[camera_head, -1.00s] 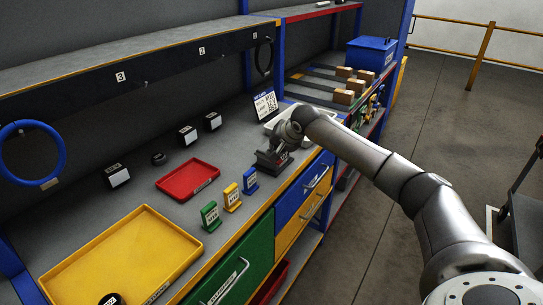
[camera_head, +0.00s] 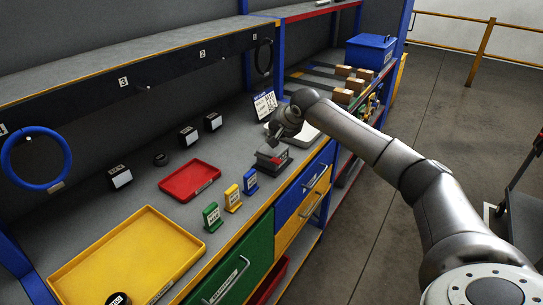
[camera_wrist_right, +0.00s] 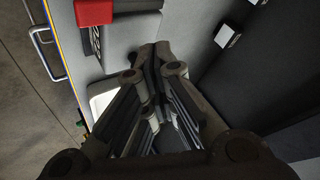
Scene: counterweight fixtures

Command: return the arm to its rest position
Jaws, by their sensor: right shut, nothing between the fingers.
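My right arm reaches in from the lower right of the head view. Its gripper (camera_head: 277,137) is above the workbench, just behind and above a dark block-shaped fixture with a red part (camera_head: 272,158). In the right wrist view the fingers of the right gripper (camera_wrist_right: 152,48) come together at their tips, with nothing between them. The fixture's red part (camera_wrist_right: 94,12) shows at the top left of that view, apart from the fingers. My left gripper is not in view.
On the bench (camera_head: 150,190) are a red tray (camera_head: 189,181), a yellow tray (camera_head: 126,263), green, yellow and blue labelled stands (camera_head: 232,198) and several dark weights along the back. A white-topped device (camera_head: 309,136) lies beside the gripper. A shelf (camera_head: 110,75) overhangs the back.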

